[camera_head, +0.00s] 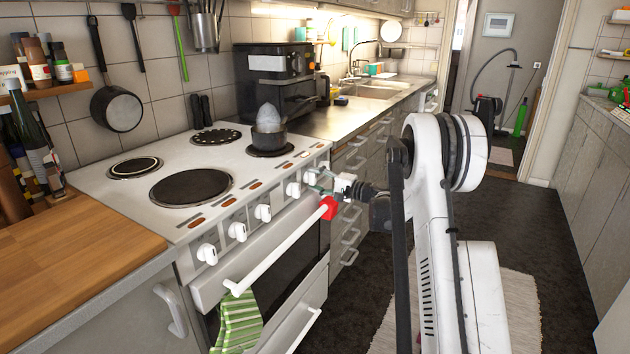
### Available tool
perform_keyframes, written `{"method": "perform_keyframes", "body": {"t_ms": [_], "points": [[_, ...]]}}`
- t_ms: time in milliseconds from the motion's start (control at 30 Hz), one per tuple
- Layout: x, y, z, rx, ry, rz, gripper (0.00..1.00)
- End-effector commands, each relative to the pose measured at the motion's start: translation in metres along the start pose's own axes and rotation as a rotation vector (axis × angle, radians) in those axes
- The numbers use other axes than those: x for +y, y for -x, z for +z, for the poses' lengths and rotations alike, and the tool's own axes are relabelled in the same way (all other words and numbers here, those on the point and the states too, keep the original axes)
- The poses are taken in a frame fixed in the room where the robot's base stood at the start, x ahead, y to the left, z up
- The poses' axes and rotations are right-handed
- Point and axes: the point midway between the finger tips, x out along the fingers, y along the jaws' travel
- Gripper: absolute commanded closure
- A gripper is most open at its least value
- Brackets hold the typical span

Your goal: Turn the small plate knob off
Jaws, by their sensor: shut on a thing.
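The white cooker (253,178) has several white knobs along its front panel, such as the one at the near end (207,253) and one further along (293,189). My gripper (318,180) is at the far right end of this row, shut on the knob there (311,177). The fingers partly hide that knob, so its pointer angle cannot be read. On the hob, a small pot (269,135) stands on the far right plate. The near large plate (191,187), the small left plate (135,167) and the back plate (216,137) are bare.
The oven handle (280,246) runs below the knobs, with a red piece (329,207) at its far end and a green striped towel (238,322) at its near end. A wooden worktop (75,253) lies left. Drawers continue to the right.

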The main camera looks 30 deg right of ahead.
Motion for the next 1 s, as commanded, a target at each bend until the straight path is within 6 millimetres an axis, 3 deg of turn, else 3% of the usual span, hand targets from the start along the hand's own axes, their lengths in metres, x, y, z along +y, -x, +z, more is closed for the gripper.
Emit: {"method": "perform_keyframes", "body": {"t_ms": [233,267,400,767,1000], "points": [[0.0,0.0,0.0,0.001,0.001,0.0,0.87],[0.0,0.0,0.0,0.001,0.001,0.0,0.58],[0.0,0.0,0.0,0.001,0.0,0.0,0.41],[0.0,0.007,-0.001,0.001,-0.001,0.0,0.41],[0.0,0.046,-0.001,0.004,0.0,0.0,0.41]]}}
